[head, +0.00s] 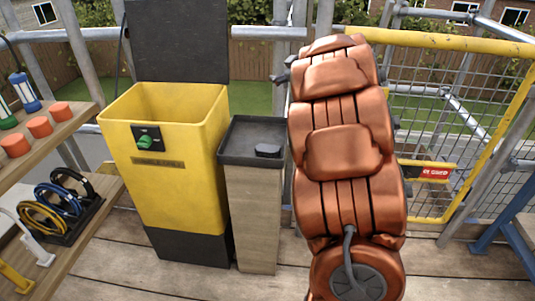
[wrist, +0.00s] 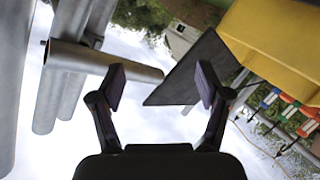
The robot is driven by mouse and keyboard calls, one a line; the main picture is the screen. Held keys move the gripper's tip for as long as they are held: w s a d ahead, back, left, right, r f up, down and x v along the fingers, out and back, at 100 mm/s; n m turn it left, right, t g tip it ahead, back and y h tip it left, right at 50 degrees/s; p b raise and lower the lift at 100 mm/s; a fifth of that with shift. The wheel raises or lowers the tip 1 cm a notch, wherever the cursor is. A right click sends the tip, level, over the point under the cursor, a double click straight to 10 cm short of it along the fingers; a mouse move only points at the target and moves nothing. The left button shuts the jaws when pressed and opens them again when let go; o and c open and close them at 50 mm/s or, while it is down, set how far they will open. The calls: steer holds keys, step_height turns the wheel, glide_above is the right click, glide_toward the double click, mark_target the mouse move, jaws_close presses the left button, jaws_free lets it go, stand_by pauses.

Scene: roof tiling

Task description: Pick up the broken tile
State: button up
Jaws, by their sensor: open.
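I see no broken tile that I can make out in either view. My gripper (wrist: 161,86) shows in the wrist view with its two dark fingers wide apart and nothing between them. Behind the fingers are pale sky, scaffold tubes and a dark panel. In the head view my copper-coloured arm fills the right centre and hides what lies behind it; the gripper's fingers cannot be made out there. A small dark object (head: 267,150) lies in a dark tray (head: 236,157) on a wooden pedestal; I cannot tell what it is.
A yellow bin (head: 178,205) with a raised dark lid (head: 177,42) and green knob stands left of the pedestal. Scaffold tubes and a yellow mesh gate (head: 460,40) bound the right.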

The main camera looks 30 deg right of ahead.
step_height(320, 180, down, 8)
steer(key=s+a+n+g+y, duration=0.2)
steer(key=n+y, duration=0.1)
steer(key=y, duration=0.3)
steer(key=n+g+y+b, duration=0.2)
steer(key=g+y, duration=0.2)
steer(key=y, duration=0.2)
glide_toward(269, 148)
steer(key=w+a, duration=0.1)
steer(key=a, duration=0.1)
steer(key=shift+w+a+f, duration=0.35)
steer(key=shift+w+f, duration=0.2)
steer(key=shift+f, duration=0.3)
steer(key=shift+b+x, duration=0.45)
steer(key=shift+x, duration=2.4)
steer(key=shift+c, duration=0.4)
steer(key=c, duration=1.3)
